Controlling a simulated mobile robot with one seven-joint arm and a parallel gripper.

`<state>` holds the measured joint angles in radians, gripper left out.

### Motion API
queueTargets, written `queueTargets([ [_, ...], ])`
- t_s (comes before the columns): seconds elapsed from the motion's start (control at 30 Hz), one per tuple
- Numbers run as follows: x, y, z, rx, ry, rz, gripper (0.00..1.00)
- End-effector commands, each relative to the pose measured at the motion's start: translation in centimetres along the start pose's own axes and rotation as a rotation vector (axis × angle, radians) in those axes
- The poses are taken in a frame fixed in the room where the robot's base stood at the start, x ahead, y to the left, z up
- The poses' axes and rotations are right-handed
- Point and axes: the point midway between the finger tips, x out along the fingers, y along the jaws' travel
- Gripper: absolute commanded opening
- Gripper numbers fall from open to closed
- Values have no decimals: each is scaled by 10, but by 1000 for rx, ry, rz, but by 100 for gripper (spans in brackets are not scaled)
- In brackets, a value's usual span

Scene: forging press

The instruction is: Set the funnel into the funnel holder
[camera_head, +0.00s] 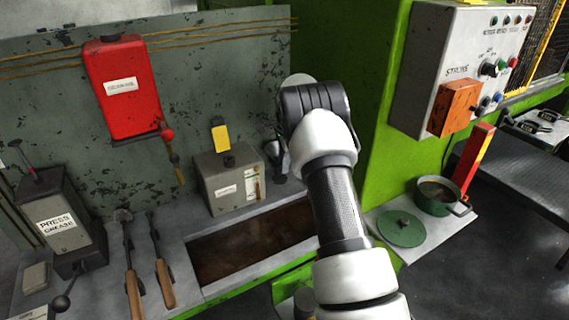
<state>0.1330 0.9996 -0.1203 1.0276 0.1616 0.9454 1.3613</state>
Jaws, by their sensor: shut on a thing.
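My arm reaches up from the bottom of the view, and its wrist covers most of my gripper (282,140). Only a dark edge of the gripper shows at the left of the wrist. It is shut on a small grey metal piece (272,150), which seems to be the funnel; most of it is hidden. This piece shows just right of the grey metal box (228,184), in front of the green-grey back panel. Whether they touch cannot be told. I cannot make out the funnel holder; my arm may hide it.
A red can (121,88) hangs on the panel. A press grease unit (58,224) and two wooden-handled tools (163,272) are at left. A brown-bottomed trough (245,250) lies in front of the box. A control box (460,60), green pot (437,199) and green lid (401,229) are at right.

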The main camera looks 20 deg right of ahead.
Motion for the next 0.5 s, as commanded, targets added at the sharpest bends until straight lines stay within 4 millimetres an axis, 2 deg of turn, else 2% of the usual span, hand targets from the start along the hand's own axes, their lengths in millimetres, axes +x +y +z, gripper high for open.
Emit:
queueTargets([
  [0.4, 3, 0, 0, 0, 0, -1, 0],
  [0.43, 3, 0, 0, 0, 0, -1, 13],
  [0.5, 3, 0, 0, 0, 0, -1, 25],
])
